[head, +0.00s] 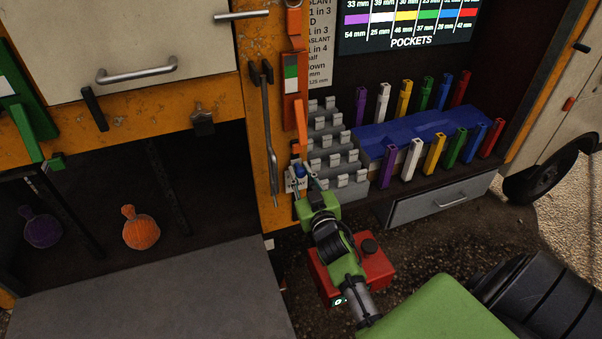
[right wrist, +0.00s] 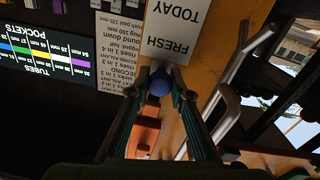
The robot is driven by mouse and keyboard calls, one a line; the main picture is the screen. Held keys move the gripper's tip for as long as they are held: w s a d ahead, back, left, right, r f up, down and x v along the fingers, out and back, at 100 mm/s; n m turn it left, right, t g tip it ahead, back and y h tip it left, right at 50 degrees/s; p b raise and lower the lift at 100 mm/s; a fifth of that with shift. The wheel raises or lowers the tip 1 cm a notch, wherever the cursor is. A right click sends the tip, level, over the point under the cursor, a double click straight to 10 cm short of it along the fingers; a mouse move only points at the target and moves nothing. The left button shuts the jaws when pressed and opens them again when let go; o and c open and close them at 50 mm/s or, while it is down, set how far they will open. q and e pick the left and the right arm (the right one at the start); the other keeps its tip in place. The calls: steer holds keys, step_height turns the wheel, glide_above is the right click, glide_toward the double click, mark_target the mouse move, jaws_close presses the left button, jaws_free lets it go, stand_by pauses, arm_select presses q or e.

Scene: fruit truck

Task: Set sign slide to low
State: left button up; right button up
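A blue ball knob (head: 299,170) sits low on the orange post, at the top of a white sign plate (head: 296,185). The right wrist view is turned upside down; there the plate (right wrist: 178,32) reads FRESH TODAY and the blue knob (right wrist: 160,86) lies between my fingertips. My right gripper (head: 305,176) reaches the post from the front, its dark green fingers (right wrist: 160,92) on either side of the knob. I cannot tell whether both fingers touch it. My left gripper is not in view.
A stepped grey rack (head: 340,162) and coloured tubes on a blue-topped shelf (head: 420,130) stand right of the post. A dark hook handle (head: 269,130) hangs left of the knob. A red can (head: 376,270) is on the ground below my right arm. A drawer (head: 440,200) is at right.

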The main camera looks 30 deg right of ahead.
steer(key=shift+f+b, duration=0.45)
steer(key=shift+f, duration=0.1)
jaws_close()
step_height(320, 180, down, 15)
steer(key=b, duration=1.2)
steer(key=shift+f, duration=0.2)
steer(key=shift+s+f, duration=0.1)
steer(key=o, duration=1)
jaws_free()
steer(key=v, duration=1.2)
